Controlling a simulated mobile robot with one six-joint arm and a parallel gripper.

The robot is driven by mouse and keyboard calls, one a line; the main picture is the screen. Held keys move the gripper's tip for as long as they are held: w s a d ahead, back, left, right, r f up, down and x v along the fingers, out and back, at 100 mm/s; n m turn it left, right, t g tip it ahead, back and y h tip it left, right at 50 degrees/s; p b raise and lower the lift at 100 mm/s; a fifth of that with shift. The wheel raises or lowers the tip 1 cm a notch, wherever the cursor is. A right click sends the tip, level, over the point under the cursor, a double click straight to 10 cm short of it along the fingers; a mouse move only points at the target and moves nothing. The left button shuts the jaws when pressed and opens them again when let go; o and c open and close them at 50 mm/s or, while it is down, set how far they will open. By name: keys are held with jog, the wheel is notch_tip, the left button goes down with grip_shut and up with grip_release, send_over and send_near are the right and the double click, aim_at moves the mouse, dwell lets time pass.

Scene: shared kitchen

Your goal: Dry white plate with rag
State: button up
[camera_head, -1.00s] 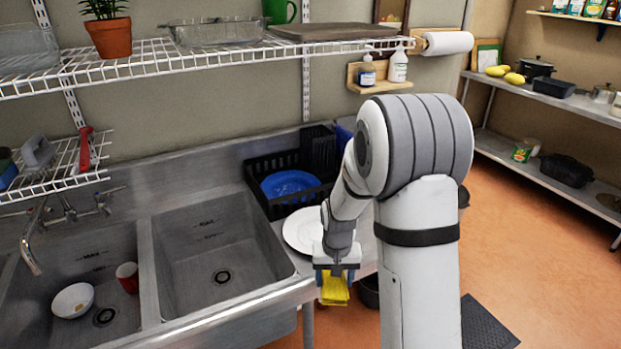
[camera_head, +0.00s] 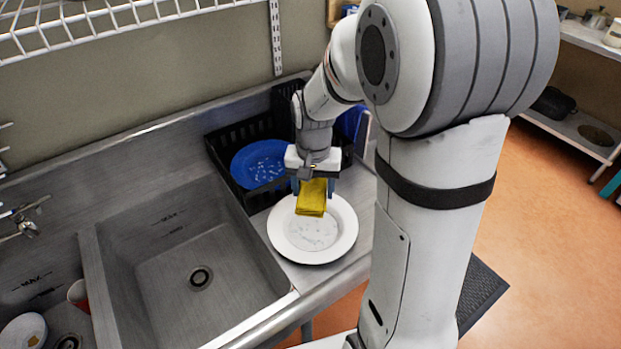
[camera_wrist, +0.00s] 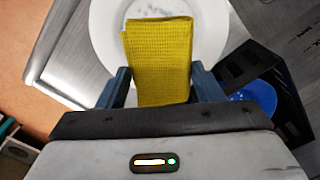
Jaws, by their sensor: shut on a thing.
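The white plate (camera_head: 336,245) lies on the metal drainboard to the right of the sinks, with pale wet-looking spots on its middle. My gripper (camera_head: 315,186) is shut on the yellow rag (camera_head: 312,198), which hangs folded between the fingers. The rag is over the far part of the plate in the head view; I cannot tell whether it touches. In the wrist view the rag (camera_wrist: 160,60) sticks out from between the two blue fingers (camera_wrist: 160,92) and covers part of the plate (camera_wrist: 208,30) beyond it.
A black dish rack (camera_head: 222,148) with a blue plate (camera_head: 258,162) stands just behind and left of the white plate. An empty sink basin (camera_head: 185,265) is to the left. Another basin holds a bowl (camera_head: 22,331) and a red cup (camera_head: 78,294). The drainboard's front edge is close to the plate.

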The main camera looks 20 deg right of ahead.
jog(key=shift+f+b, duration=2)
jog(key=shift+f, duration=0.9)
jog(key=shift+s, duration=0.1)
